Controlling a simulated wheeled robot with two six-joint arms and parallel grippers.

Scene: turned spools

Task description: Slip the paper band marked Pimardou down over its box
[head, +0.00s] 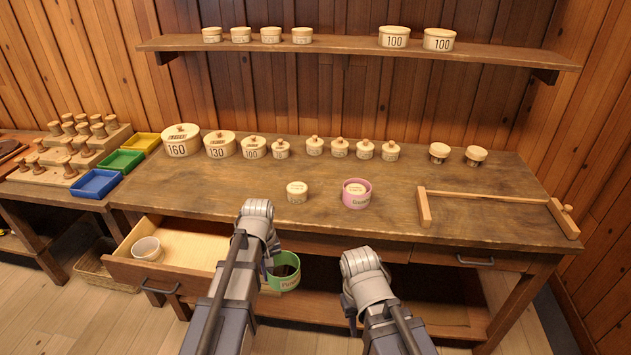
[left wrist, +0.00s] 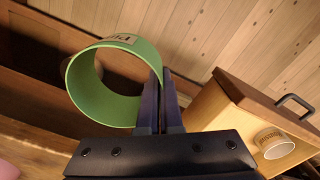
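The green paper band (head: 284,276) is an open ring with a partly visible label starting "Pi"; it also shows in the left wrist view (left wrist: 78,84). My left gripper (left wrist: 160,90) is shut on the band's wall and holds it in front of the table, over the open lower shelf. In the head view my left arm hides its fingers. A small round cream box (head: 297,192) stands upright on the table, apart from the band. A pink band (head: 357,202) surrounds another cream box to its right. My right wrist (head: 362,268) is in front of the table; its fingers are hidden.
Several lidded boxes line the table's back. A wooden bar frame (head: 487,197) lies at right. The table top (head: 240,185) around the small box is clear.

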